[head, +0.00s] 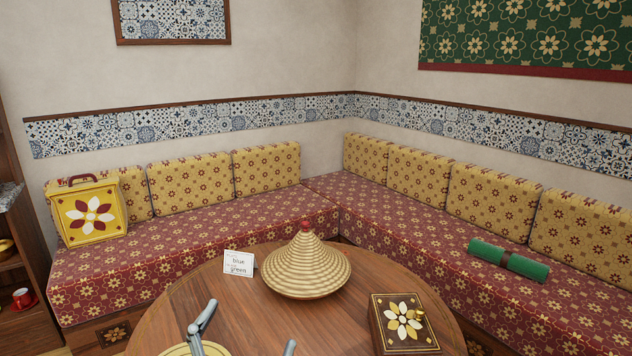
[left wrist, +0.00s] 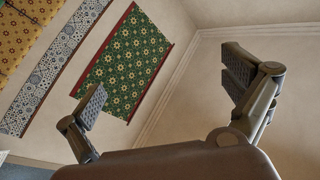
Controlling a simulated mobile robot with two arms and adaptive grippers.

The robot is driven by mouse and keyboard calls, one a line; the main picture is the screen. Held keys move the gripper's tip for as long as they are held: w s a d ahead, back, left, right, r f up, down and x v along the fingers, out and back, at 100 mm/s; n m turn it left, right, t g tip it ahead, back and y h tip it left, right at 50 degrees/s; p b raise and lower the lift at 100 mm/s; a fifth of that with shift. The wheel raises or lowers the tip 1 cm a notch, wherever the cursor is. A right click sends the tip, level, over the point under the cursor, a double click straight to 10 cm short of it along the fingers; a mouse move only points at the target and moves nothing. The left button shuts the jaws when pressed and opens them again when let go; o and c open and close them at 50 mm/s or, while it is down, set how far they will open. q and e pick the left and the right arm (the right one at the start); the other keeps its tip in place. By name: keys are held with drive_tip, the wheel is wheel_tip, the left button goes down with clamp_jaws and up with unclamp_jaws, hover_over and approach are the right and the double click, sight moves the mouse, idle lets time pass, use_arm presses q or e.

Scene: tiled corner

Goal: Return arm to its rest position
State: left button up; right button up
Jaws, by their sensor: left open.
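My left gripper (head: 250,323) shows at the bottom of the head view, over the near part of the round wooden table (head: 375,270). Its two grey fingers are spread wide with nothing between them. In the left wrist view the open fingers (left wrist: 164,84) frame only the wall and the green floral hanging (left wrist: 125,62), tilted in the picture. Most of the left arm is below the head view. My right gripper is in neither view.
The table holds a conical woven lid (head: 306,265), a small card (head: 239,264), a dark flower-topped box (head: 404,322) and a partly seen yellowish round thing (head: 213,349). Shelves (head: 22,225) stand left.

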use_arm(q)
drive_tip(key=s+a+f+n+g+y, duration=0.2)
drive_tip(key=a+f+n+g+y, duration=0.15)
drive_tip(key=f, duration=0.55)
drive_tip(key=s+a+f+n+g+y, duration=0.25)
drive_tip(key=a+f+g, duration=0.2)
drive_tip(key=f, duration=0.35)
drive_tip(key=s+a+f+g, duration=0.1)
drive_tip(key=s+f+g, duration=0.4)
drive_tip(key=s+f, duration=0.3)
drive_tip(key=s+a+f+g, duration=0.2)
drive_tip(key=s+f+g, duration=0.25)
drive_tip(key=s, duration=0.55)
wheel_tip(320, 180, down, 26)
drive_tip(key=s+r+p, duration=0.1)
drive_tip(key=s+p, duration=0.1)
drive_tip(key=p, duration=0.1)
drive_tip(key=s+a+f+g+p, duration=0.1)
drive_tip(key=s+a+f, duration=0.1)
drive_tip(key=s+f, duration=1.1)
drive_tip(key=s, duration=0.2)
drive_tip(key=shift+s+a+f+g+h, duration=0.25)
drive_tip(key=shift+s+a+g+h, duration=0.05)
drive_tip(key=shift+g, duration=0.05)
